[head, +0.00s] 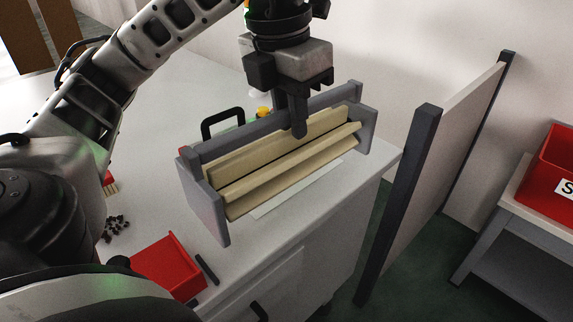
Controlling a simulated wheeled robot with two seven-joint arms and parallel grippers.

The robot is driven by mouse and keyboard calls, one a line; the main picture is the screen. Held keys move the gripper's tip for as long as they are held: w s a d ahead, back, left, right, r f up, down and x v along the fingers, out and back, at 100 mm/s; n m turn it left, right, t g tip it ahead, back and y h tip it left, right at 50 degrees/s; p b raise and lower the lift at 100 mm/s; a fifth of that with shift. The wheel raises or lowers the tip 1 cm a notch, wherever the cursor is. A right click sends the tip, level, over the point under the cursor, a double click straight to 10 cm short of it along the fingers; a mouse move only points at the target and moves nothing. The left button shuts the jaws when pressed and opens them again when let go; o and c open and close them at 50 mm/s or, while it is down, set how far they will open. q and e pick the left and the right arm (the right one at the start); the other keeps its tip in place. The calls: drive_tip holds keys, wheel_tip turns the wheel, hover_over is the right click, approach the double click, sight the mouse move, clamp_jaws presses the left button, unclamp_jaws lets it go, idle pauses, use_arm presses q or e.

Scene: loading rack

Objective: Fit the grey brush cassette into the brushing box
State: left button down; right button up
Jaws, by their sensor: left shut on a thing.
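The grey brush cassette (205,207) has grey end plates, a grey bar along its back and long cream brush strips. It is tilted in the picture and appears to be above the white counter. My left gripper (298,128) comes down from above and is shut on the back bar of the cassette near its middle. Behind the cassette a black handle (222,122) and small green and yellow parts show. The cassette hides most of what they belong to, so I cannot make out the brushing box. My right gripper is not in view.
A red tray (168,267) and a dark bar (207,270) lie at the counter's front, with small dark pieces (115,229) to the left. A pale panel with dark posts (407,190) stands right of the counter (262,255). A red bin (560,165) sits at far right.

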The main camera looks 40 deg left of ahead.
use_arm(q)
drive_tip(key=w+a+f, duration=0.3)
drive_tip(key=f, duration=0.1)
drive_tip(key=w+a+f+p, duration=0.1)
drive_tip(key=w+a+f, duration=0.2)
drive_tip(key=f, duration=0.1)
drive_tip(key=w+a+f+p, duration=0.1)
drive_tip(key=w+a+f, duration=0.2)
drive_tip(key=f, duration=0.1)
drive_tip(key=shift+w+a+f, duration=0.15)
drive_tip(key=shift+a+f, duration=0.1)
drive_tip(key=shift+f, duration=0.05)
drive_tip(key=c, duration=1.4)
unclamp_jaws()
drive_tip(key=shift+f, duration=0.1)
drive_tip(key=shift+o, duration=0.2)
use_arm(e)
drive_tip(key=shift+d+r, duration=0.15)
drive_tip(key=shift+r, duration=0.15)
use_arm(q)
drive_tip(key=shift+f, duration=0.2)
wheel_tip(320, 180, up, 16)
drive_tip(key=s, duration=0.2)
drive_tip(key=shift+s, duration=0.15)
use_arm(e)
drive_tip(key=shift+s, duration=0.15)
